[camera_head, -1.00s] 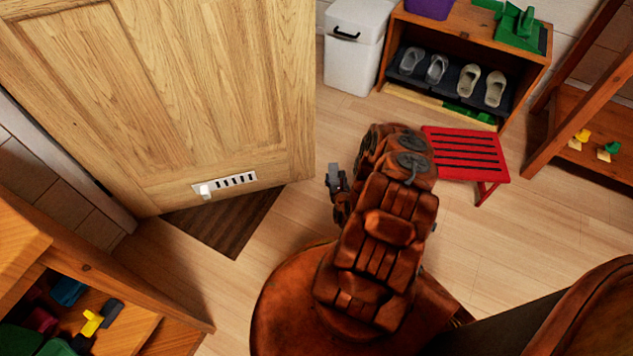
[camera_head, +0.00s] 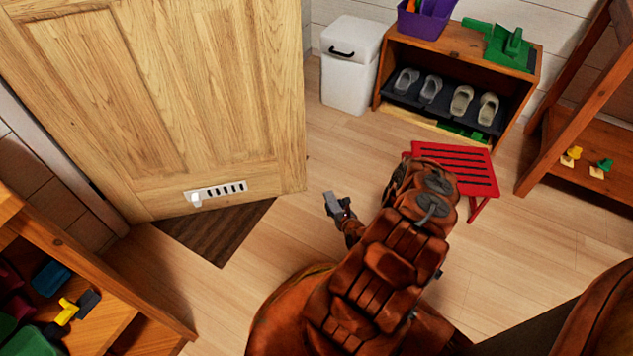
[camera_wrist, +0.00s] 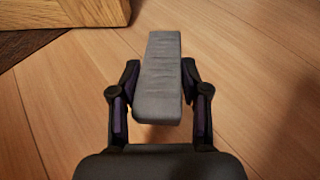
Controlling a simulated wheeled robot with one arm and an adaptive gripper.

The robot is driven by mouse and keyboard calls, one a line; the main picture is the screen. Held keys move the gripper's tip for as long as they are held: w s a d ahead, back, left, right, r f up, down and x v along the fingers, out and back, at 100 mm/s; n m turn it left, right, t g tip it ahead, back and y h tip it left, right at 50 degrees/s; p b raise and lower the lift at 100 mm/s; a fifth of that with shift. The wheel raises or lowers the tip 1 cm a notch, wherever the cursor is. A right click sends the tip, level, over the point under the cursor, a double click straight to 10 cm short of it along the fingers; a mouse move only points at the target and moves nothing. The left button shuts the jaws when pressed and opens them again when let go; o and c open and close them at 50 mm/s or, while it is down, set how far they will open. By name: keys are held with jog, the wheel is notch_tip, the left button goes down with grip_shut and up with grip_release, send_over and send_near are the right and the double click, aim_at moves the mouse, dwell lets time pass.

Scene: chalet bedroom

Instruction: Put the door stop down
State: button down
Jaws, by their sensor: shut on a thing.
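The door stop is a grey wedge (camera_wrist: 160,85), held lengthwise between the two dark fingers of my gripper (camera_wrist: 160,88) in the wrist view. My gripper is shut on it. In the head view, my gripper (camera_head: 343,216) and the grey door stop (camera_head: 333,203) show to the left of my arm, over the wooden floor. They are to the right of the open wooden door (camera_head: 215,100). I cannot tell exactly how far the wedge is above the floor. The door's bottom corner (camera_wrist: 80,12) shows at the top left of the wrist view.
A brown mat (camera_head: 220,235) lies by the door's foot. A red slatted stool (camera_head: 455,165) stands right of my arm. A white bin (camera_head: 348,70) and a shoe shelf (camera_head: 470,45) stand behind. Bare floor (camera_head: 320,145) lies between door and stool. A toy shelf (camera_head: 110,280) is at left.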

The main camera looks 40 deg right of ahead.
jog(key=b, duration=0.5)
send_over(318, 184)
notch_tip(318, 184, down, 4)
jog(key=b, duration=0.3)
jog(key=shift+r+b, duration=0.15)
jog(key=shift+b, duration=0.15)
jog(key=shift+r, duration=0.1)
jog(key=c, duration=0.5)
grip_release()
jog(key=shift+c, duration=0.2)
